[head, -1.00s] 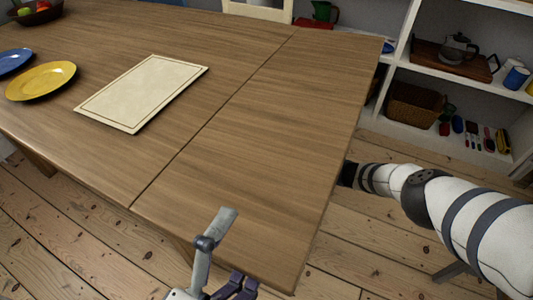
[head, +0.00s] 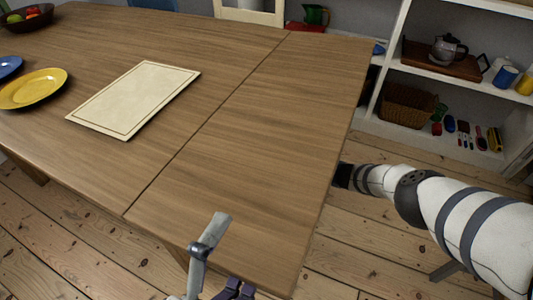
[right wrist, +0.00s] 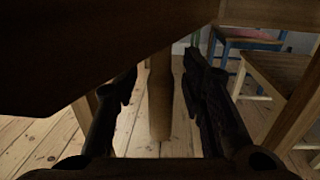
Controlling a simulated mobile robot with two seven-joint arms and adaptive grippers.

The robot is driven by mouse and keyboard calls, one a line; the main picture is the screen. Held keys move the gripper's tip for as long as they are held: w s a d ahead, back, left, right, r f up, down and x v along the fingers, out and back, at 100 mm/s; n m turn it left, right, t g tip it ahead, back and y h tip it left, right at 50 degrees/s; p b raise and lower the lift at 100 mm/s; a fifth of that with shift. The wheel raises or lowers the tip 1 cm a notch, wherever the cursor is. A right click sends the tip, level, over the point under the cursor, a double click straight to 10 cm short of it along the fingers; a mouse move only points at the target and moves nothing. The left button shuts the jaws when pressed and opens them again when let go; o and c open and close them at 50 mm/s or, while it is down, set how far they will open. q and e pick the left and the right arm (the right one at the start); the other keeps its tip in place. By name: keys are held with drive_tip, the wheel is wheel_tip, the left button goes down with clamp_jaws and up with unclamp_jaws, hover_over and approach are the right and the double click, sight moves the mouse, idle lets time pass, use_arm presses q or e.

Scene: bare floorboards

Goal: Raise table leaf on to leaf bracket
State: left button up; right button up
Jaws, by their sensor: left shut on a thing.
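The table leaf (head: 255,150) is the right-hand wooden panel of the table (head: 165,45). It looks about level with the main top, with a thin dark seam between them. My left gripper (head: 218,255) is at the leaf's near edge and shut on it, one grey finger over the top surface. My right arm reaches under the leaf's right edge, so its gripper is hidden in the head view. In the right wrist view, my right gripper (right wrist: 160,72) has its fingers apart below dark wood, with a wooden post (right wrist: 160,95) beyond them. I cannot make out the leaf bracket.
A cream board (head: 133,97), a yellow plate (head: 32,89), a blue plate (head: 8,66) and a fruit bowl (head: 28,18) are on the main top. White shelves (head: 460,82) stand at the right. Chairs (right wrist: 275,75) show beyond the right gripper. The leaf's top is clear.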

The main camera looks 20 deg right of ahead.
drive_tip(key=v, duration=1.1)
drive_tip(key=shift+s+d, duration=0.15)
drive_tip(key=shift+d, duration=0.15)
drive_tip(key=shift+s+a, duration=0.1)
drive_tip(key=shift+a, duration=0.05)
drive_tip(key=c, duration=0.4)
drive_tip(key=s+a+m+t+h, duration=0.1)
drive_tip(key=a+m+t, duration=0.1)
drive_tip(key=m, duration=0.2)
drive_tip(key=s+a+m+t, duration=0.1)
drive_tip(key=a+m, duration=0.1)
drive_tip(key=m, duration=0.2)
drive_tip(key=s+a+m+t+h, duration=0.1)
drive_tip(key=a+m+t, duration=0.1)
drive_tip(key=m, duration=0.2)
drive_tip(key=shift+s+a+t+h, duration=0.2)
drive_tip(key=shift+a+t+h, duration=0.1)
drive_tip(key=shift+a, duration=0.05)
clamp_jaws()
drive_tip(key=s+a+f+m+h, duration=0.2)
drive_tip(key=s+a+m+h, duration=0.35)
drive_tip(key=m, duration=0.65)
drive_tip(key=w, duration=1.2)
drive_tip(key=shift+d+m+t, duration=0.3)
drive_tip(key=shift+d, duration=0.05)
